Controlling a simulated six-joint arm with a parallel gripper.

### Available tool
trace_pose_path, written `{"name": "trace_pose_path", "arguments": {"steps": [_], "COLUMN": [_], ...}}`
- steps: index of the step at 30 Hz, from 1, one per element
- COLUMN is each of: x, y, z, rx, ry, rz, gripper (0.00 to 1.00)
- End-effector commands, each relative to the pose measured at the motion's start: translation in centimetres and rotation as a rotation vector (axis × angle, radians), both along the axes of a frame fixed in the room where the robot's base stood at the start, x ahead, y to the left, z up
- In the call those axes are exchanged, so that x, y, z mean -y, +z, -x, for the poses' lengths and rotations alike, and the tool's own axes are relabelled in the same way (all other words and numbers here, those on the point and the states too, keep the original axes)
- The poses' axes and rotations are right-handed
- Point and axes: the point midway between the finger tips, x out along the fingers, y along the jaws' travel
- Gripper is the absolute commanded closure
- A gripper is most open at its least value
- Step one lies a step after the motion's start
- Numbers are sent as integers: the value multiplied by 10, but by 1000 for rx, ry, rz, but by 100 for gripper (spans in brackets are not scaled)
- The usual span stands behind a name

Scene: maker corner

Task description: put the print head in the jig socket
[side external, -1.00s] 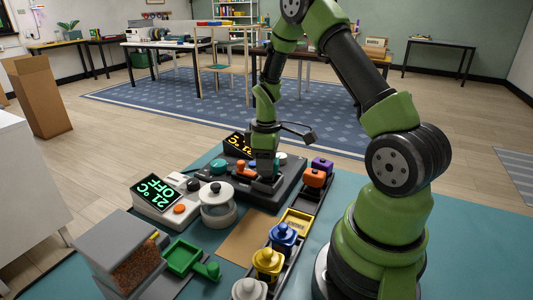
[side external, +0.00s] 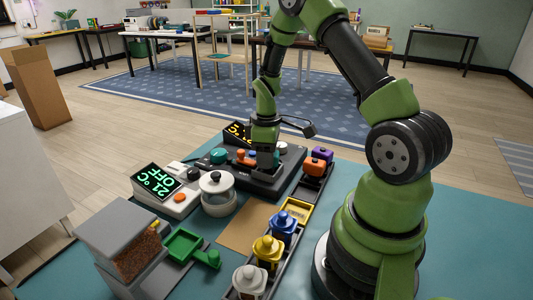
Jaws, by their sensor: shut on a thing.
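My gripper (side external: 266,164) points straight down over the dark jig-like unit (side external: 283,186) at the back of the mat. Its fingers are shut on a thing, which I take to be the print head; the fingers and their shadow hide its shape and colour. I cannot tell whether it touches the unit. No socket opening can be made out beneath the gripper. Orange and teal parts (side external: 219,155) sit on the unit just left of the gripper.
A rack right of the gripper holds purple (side external: 322,153), orange (side external: 315,167), blue (side external: 284,227), yellow (side external: 267,250) and white (side external: 249,279) pieces. Brown board (side external: 247,229) is clear.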

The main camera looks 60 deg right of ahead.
Motion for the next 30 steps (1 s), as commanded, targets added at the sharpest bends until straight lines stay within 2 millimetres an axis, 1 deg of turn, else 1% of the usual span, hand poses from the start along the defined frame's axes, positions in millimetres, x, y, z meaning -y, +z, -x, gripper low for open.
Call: {"name": "trace_pose_path", "arguments": {"steps": [5, 6, 8, 9, 10, 19, 30], "x": [0, 0, 0, 0, 0, 0, 0], "y": [-5, -5, -5, -5, -5, -2, 28], "z": [0, 0, 0, 0, 0, 0, -1], "rx": [-1, 0, 0, 0, 0, 0, 2], "ry": [-1, -1, -1, -1, -1, -1, 0], "rz": [-1, -1, 0, 0, 0, 0, 1], "gripper": [89, 58, 44, 35, 33, 33, 33]}}
